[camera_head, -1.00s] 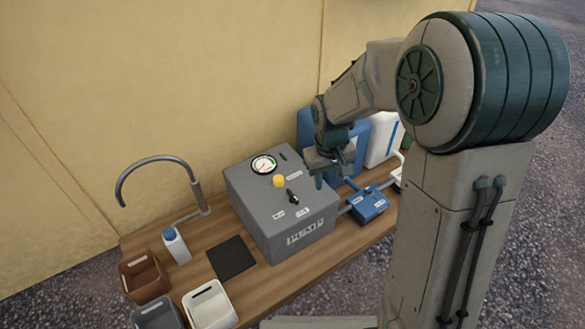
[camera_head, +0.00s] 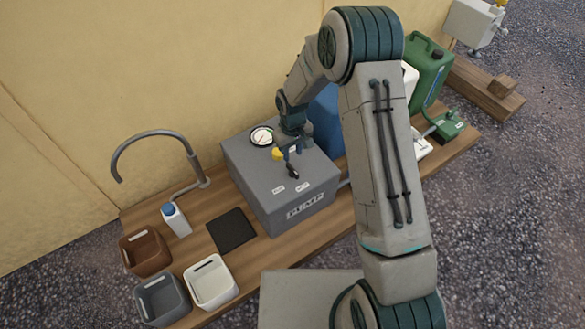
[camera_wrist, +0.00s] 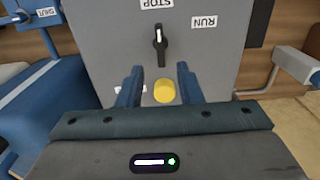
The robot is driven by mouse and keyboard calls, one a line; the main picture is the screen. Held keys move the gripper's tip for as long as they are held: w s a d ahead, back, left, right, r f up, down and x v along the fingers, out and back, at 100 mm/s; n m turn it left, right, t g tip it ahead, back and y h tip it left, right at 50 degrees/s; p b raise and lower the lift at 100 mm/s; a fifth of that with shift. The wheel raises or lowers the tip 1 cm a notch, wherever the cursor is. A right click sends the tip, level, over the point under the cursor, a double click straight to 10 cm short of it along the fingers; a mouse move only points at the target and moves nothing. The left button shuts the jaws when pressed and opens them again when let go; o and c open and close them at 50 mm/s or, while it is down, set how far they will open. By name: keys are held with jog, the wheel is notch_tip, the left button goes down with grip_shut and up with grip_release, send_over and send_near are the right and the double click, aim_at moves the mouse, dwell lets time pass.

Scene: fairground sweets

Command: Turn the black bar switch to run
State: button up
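The black bar switch (camera_head: 293,173) is on the top of the grey pump box (camera_head: 240,180). In the wrist view the switch (camera_wrist: 160,48) stands nearly upright, its white mark pointing towards the STOP label (camera_wrist: 157,3). The RUN label (camera_wrist: 204,21) is up and to the right of it there. A yellow button (camera_wrist: 164,91) lies between my fingers in that view. My gripper (camera_wrist: 159,72) is open and empty over the box top, its fingertips short of the switch and apart from it. In the head view my gripper (camera_head: 290,152) is just behind the switch.
A round gauge (camera_head: 262,136) is on the pump box's back left. A curved tap (camera_head: 160,135), a white bottle (camera_head: 176,218), a black mat (camera_head: 232,231) and several small bins stand left. A green can (camera_head: 428,70) stands right. A blue block (camera_wrist: 45,80) shows left in the wrist view.

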aim_at(292, 168)
notch_tip(292, 168, down, 8)
jog(key=shift+f+b, duration=0.2)
jog(key=shift+b, duration=1)
grip_shut()
